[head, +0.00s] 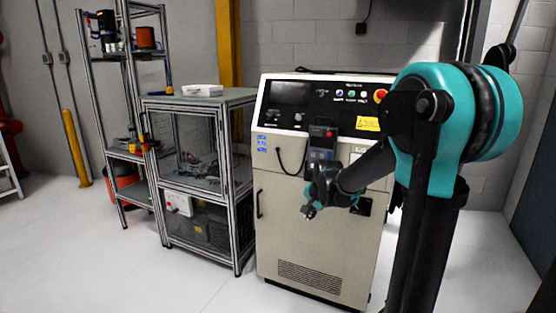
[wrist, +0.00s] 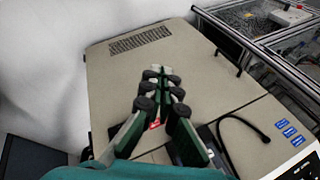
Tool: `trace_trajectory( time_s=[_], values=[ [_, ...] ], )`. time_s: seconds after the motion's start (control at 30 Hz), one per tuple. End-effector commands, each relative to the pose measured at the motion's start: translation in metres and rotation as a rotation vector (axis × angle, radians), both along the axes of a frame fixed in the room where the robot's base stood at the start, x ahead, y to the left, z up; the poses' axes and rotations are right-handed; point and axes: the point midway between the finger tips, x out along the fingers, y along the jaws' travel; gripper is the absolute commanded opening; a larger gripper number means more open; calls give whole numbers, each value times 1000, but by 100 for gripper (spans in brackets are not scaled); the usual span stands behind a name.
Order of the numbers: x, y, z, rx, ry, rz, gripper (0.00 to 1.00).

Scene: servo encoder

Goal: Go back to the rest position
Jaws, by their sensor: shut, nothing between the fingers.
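My gripper (head: 309,211) is in front of the beige machine cabinet (head: 284,221) in the head view, near the middle of the cabinet's front. In the wrist view my gripper (wrist: 160,82) shows its dark fingers close together, with nothing held between them. My teal and black arm stands at the right of the head view and reaches left toward the cabinet. A dark handheld device (head: 322,140) hangs on the cabinet just above my gripper.
A sloped control panel (head: 290,93) with buttons and a red knob tops the cabinet. A metal-framed cage (head: 237,190) stands left of it, and a tall shelf rack (head: 127,110) is further left. The white floor (head: 110,265) at front left is clear.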

Motion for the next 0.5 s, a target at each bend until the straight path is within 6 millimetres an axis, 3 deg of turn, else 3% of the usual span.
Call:
trace_trajectory(
  time_s=[0.03, 0.3, 0.5],
  values=[
    [-28, -11, -5, -44, 1, 56, 0],
    [-164, -53, -45, -291, 20, 424, 0],
    [-242, -71, -78, -418, 42, 646, 0]
  ],
)
